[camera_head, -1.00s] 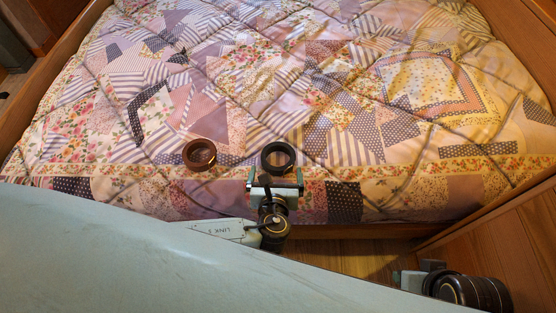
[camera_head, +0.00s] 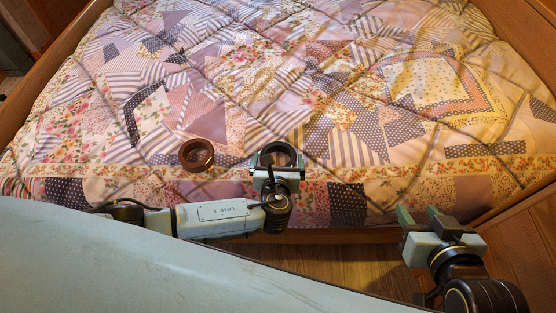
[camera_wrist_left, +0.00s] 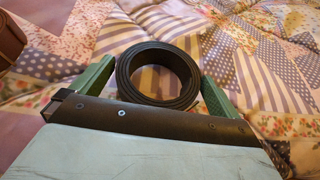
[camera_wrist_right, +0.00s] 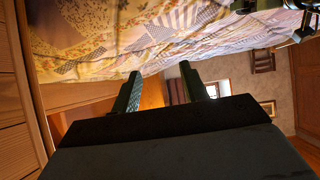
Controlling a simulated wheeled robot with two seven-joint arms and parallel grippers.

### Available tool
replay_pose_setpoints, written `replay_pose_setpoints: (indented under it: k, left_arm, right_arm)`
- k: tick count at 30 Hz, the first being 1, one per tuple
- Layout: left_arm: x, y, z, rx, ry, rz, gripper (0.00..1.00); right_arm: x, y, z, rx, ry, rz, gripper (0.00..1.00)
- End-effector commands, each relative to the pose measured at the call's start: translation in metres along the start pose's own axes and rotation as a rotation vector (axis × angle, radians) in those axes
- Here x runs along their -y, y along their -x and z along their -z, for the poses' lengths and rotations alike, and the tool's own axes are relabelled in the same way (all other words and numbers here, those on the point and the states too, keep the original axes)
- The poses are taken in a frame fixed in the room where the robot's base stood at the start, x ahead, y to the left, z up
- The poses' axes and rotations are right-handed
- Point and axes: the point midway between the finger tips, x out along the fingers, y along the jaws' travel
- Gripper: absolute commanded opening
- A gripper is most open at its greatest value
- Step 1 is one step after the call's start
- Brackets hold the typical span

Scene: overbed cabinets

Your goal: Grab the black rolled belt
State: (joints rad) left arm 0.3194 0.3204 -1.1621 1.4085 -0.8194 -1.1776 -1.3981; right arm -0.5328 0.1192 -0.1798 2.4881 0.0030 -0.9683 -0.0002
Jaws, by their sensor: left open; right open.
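The black rolled belt (camera_head: 278,149) lies on the quilt near the bed's front edge, its ring opening facing up. In the left wrist view the belt (camera_wrist_left: 157,103) sits between the two green fingers of my left gripper (camera_wrist_left: 157,82). In the head view my left gripper (camera_head: 277,165) reaches it from the front, fingers on either side. It is open, and I cannot tell whether a finger touches the belt. My right gripper (camera_head: 424,217) is open and empty, beside the bed's front right corner; it also shows in the right wrist view (camera_wrist_right: 160,70).
A brown rolled belt (camera_head: 196,155) lies left of the black one and shows at the left edge of the left wrist view (camera_wrist_left: 10,40). The patchwork quilt (camera_head: 250,75) is otherwise clear. A wooden panel (camera_head: 515,220) stands at the right.

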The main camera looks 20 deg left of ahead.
Motion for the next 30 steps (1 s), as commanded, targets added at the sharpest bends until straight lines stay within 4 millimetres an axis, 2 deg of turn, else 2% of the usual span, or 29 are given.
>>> replay_pose_setpoints:
  k: [7,17,20,26,30]
  left_arm:
    - [0.000,-0.015,0.001,0.000,-0.001,-0.001,1.00]
    - [0.000,-0.017,0.000,-0.001,-0.001,0.000,1.00]
    - [0.000,-0.017,0.000,-0.001,-0.001,0.000,0.91]
    - [0.000,-0.017,0.000,-0.001,-0.001,-0.001,0.65]
    - [0.000,-0.017,0.000,0.000,-0.001,0.000,0.64]
  right_arm:
    - [0.007,-0.002,0.033,-0.195,0.001,0.016,0.44]
    - [0.008,-0.001,0.041,-0.237,0.001,0.020,0.44]
    - [0.008,-0.001,0.041,-0.236,0.001,0.020,0.44]
    - [0.008,-0.001,0.041,-0.235,0.001,0.020,0.44]
    - [0.008,-0.001,0.040,-0.234,0.001,0.019,0.44]
